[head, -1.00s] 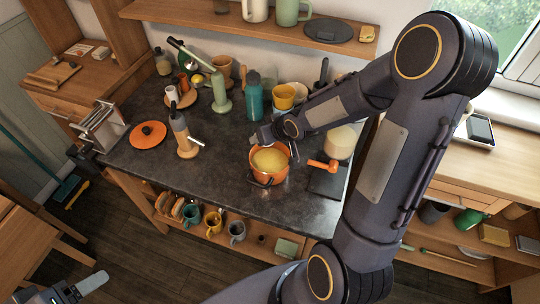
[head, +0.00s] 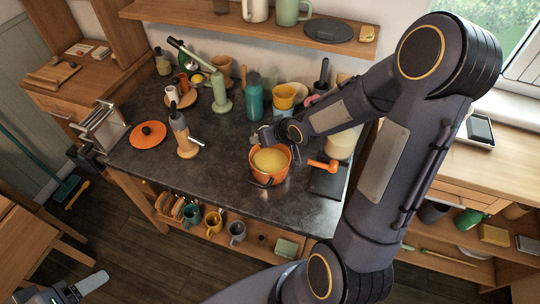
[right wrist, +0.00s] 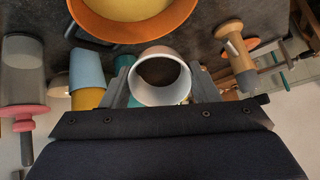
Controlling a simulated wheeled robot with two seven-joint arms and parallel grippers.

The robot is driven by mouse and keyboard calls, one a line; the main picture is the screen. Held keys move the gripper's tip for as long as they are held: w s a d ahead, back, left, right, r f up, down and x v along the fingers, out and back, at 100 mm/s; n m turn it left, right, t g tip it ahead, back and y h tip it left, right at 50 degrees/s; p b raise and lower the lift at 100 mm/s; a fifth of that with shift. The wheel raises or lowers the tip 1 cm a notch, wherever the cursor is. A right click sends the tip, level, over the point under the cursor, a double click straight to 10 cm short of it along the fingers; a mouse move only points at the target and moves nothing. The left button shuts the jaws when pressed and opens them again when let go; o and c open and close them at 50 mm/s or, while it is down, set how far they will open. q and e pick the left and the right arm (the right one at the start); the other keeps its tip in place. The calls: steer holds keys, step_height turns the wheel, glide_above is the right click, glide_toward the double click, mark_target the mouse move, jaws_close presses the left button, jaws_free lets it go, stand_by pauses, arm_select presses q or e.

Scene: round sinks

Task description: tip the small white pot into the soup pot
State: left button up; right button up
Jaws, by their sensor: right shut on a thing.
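The orange soup pot (head: 256,174) with yellow soup stands on the dark worktop in the head view. Its rim also shows at the top of the right wrist view (right wrist: 172,28). My right gripper (head: 264,138) is just behind the pot's far rim. In the right wrist view its fingers (right wrist: 160,84) are shut on the small white pot (right wrist: 160,97), one finger at each side. The white pot's round mouth and dark inside face that camera; I cannot tell what it holds. In the head view it is mostly hidden. My left gripper (head: 88,286) is partly in view at bottom left.
An orange lid (head: 148,134), a wooden-based tool (head: 184,137) and a teal bottle (head: 255,98) stand on the worktop. A yellow bowl (head: 284,96) and a lidded container (head: 341,143) are near my right forearm.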

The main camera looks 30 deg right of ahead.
steer(key=shift+s+d+r+t+y, duration=0.15)
steer(key=shift+s+t+y, duration=0.1)
steer(key=shift+t, duration=0.7)
steer(key=shift+s+a+r+t+y, duration=0.1)
steer(key=shift+s+t+y, duration=0.1)
steer(key=shift+t, duration=0.8)
steer(key=shift+s+d+r+t+y, duration=0.15)
steer(key=shift+s+t, duration=0.1)
steer(key=shift+t, duration=0.7)
steer(key=shift+a+r+t, duration=0.1)
steer(key=shift+r+t, duration=0.85)
steer(key=shift+t, duration=0.05)
step_height(320, 180, up, 10)
steer(key=s+t+y, duration=0.2)
steer(key=t, duration=0.8)
steer(key=shift+s+d+f, duration=0.15)
steer(key=shift+s+d, duration=0.05)
steer(key=shift+d, duration=0.05)
stand_by(0.4)
stand_by(0.7)
